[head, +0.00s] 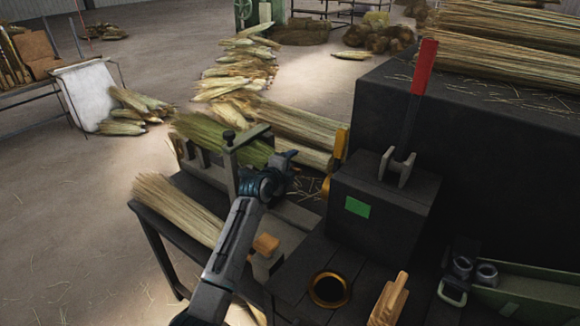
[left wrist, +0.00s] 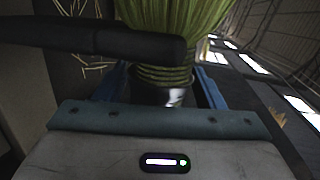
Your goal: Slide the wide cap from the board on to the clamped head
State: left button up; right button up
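The clamped head is a bundle of green broom fibre (head: 205,132), held under a grey clamp bar with a black knob (head: 229,137). In the left wrist view its green stalks (left wrist: 175,25) rise from several wire turns. A dark, shiny cap (left wrist: 174,97) sits between my blue left fingers (left wrist: 165,88), at the bound end of the stalks. The fingers appear closed against its sides. In the head view my left gripper (head: 283,168) is at the near right end of the bundle and hides the cap. I cannot make out the board clearly. My right gripper is out of view.
A dark block with a red-handled lever (head: 425,68) and green patch (head: 357,208) stands to the right. A brass-rimmed hole (head: 329,290) and wooden piece (head: 389,299) are in front. Pale straw (head: 178,208) lies left. A dark bar (left wrist: 95,38) crosses the wrist view.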

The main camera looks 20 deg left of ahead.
pick_arm(q)
jog(key=shift+o, duration=0.6)
jog(key=shift+s, duration=0.35)
jog(key=b+v, duration=0.1)
jog(key=v, duration=0.9)
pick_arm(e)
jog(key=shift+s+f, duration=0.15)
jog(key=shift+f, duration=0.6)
